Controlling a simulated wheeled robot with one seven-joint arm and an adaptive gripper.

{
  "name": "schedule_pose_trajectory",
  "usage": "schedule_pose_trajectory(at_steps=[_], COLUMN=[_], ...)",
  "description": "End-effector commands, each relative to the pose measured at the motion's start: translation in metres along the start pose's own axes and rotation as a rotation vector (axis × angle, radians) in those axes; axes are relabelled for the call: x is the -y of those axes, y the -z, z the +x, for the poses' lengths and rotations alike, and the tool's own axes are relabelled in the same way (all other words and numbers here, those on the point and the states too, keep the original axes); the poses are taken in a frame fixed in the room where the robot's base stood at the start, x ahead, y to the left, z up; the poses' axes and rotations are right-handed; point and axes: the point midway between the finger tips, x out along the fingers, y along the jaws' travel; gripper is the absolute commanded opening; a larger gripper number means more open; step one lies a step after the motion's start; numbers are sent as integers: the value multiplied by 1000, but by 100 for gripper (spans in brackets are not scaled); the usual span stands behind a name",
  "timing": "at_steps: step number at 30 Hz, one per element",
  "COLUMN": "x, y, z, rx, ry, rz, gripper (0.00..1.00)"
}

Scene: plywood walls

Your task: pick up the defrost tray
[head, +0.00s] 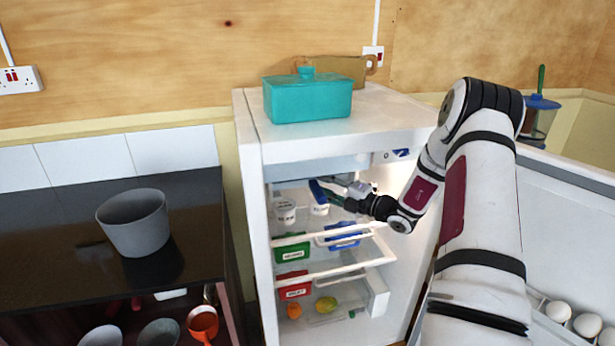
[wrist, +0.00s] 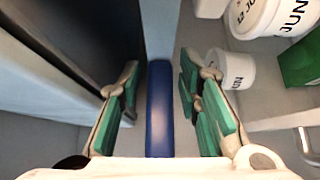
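A blue-edged piece, which I take to be the defrost tray (head: 318,191), is in the top part of the open fridge, below the freezer box. In the wrist view its blue front (wrist: 160,110) runs between my fingers, with a pale grey strip beyond it. My gripper (head: 328,187) reaches into the fridge from the right. In the wrist view my gripper (wrist: 158,88) is open, its green pads on either side of the blue front with narrow gaps. The tray's far part is hidden.
White tubs (head: 284,211) stand close by on the top shelf; a tub (wrist: 232,68) is just right of my fingers. Green (head: 293,247) and red (head: 294,285) boxes sit lower. A teal pot (head: 307,96) stands on the fridge. The fridge door (head: 567,230) is open at right.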

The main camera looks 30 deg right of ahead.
Motion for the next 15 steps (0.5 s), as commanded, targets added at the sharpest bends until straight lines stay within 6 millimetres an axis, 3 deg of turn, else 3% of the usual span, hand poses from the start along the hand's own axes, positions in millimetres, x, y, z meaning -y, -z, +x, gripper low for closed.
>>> schedule_pose_trajectory(at_steps=[6, 15], x=[0, 0], y=[-2, -3], z=[29, 34], rx=[-2, -1], ry=[0, 1], rz=[-3, -2], gripper=[32, 32])
